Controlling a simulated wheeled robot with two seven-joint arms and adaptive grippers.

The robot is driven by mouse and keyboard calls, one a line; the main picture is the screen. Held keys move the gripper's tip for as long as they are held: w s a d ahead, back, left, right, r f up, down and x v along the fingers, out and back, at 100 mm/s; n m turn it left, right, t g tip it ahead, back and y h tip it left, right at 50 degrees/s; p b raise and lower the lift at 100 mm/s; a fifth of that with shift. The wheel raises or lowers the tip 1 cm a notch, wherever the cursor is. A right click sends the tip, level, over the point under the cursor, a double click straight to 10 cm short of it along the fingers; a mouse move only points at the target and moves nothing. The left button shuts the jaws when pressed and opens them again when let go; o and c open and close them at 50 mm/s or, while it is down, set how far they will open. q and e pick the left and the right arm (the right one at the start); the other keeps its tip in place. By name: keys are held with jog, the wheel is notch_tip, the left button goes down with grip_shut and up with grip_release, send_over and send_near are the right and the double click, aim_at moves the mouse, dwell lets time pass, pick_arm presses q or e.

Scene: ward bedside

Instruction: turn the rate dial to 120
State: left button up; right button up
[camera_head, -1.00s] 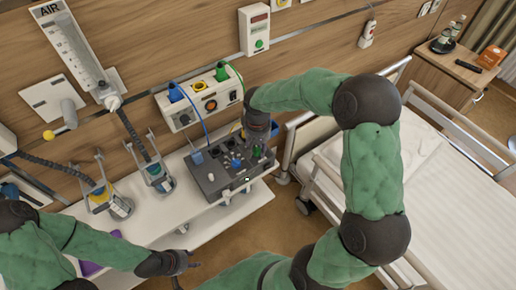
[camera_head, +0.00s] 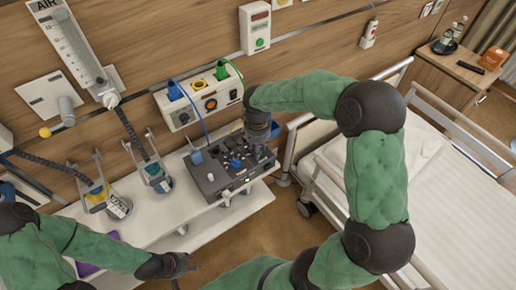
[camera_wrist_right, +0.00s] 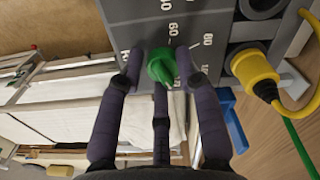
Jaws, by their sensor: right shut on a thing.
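A green dial (camera_wrist_right: 162,67) sits on a dark grey panel (camera_wrist_right: 135,12) in the right wrist view. White numbers, among them 60 and 80, are printed around it; the fingers hide part of the scale, and I cannot read the dial's setting. My right gripper (camera_wrist_right: 161,86) is shut on the green dial, its dark fingers around it. In the head view my right gripper (camera_head: 258,135) is at the back right of the grey control box (camera_head: 212,188). My left gripper (camera_head: 182,266) is at the lower left, away from the box; its fingers are too small to read.
The box stands on a white shelf (camera_head: 150,232). A wall outlet panel (camera_head: 180,118) with blue and green plugs is behind it. Hoses and bottle-like fittings (camera_head: 118,207) stand to the left. A bed (camera_head: 460,220) is at right. A yellow plug (camera_wrist_right: 255,72) is beside the panel.

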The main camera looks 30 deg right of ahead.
jog(key=shift+s+a+f+m, duration=0.2)
jog(key=shift+a+f+m, duration=0.1)
jog(key=o, duration=1.1)
jog(key=shift+w+r, duration=0.15)
jog(key=shift+d+r, duration=0.1)
jog(key=shift+r, duration=0.05)
jog(key=shift+w+r, duration=0.1)
jog(key=shift+r, duration=0.15)
notch_tip(320, 180, up, 11)
jog(key=shift+r, duration=0.15)
